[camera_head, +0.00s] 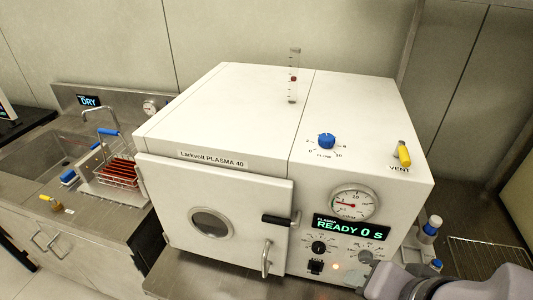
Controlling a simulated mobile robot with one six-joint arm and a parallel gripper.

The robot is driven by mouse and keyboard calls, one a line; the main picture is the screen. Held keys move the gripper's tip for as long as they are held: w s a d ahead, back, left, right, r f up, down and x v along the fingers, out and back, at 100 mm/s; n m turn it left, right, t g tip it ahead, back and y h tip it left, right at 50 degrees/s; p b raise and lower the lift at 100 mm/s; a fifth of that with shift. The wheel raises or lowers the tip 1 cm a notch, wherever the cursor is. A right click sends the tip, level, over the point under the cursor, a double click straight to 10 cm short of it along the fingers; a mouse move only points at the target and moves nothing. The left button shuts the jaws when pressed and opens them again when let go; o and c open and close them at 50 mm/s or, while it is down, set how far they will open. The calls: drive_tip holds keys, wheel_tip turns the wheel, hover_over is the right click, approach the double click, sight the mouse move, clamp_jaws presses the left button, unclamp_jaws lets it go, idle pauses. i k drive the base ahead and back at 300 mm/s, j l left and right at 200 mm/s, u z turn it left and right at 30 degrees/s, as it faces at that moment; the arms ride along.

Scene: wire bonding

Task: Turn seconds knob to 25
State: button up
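The white plasma machine (225,105) carries a front panel with two dial knobs. A black knob (319,247) sits left below the display (350,228), which reads "READY 0 s". A grey knob (366,257) sits to its right inside a ring of scale marks. The small print does not show clearly which of them is the seconds knob, nor its exact setting. My gripper (370,290) is at the bottom edge, just below the grey knob and seemingly apart from it. Its fingers are partly cut off, so their opening is unclear.
A blue flow knob (327,141) and a yellow vent lever (403,155) are on top. A round gauge (354,204) is above the display. The door handle (266,259) juts out at left. Blue-capped bottles (430,229) and a wire rack (487,256) stand right.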

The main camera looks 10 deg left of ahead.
sight(365, 257)
drive_tip(key=k+j, duration=0.1)
drive_tip(key=k, duration=0.25)
drive_tip(key=k+j+z, duration=0.2)
drive_tip(key=j+z, duration=0.25)
drive_tip(key=j, duration=0.15)
drive_tip(key=k+j+z, duration=0.2)
drive_tip(key=i+j, duration=0.05)
drive_tip(key=i, duration=0.05)
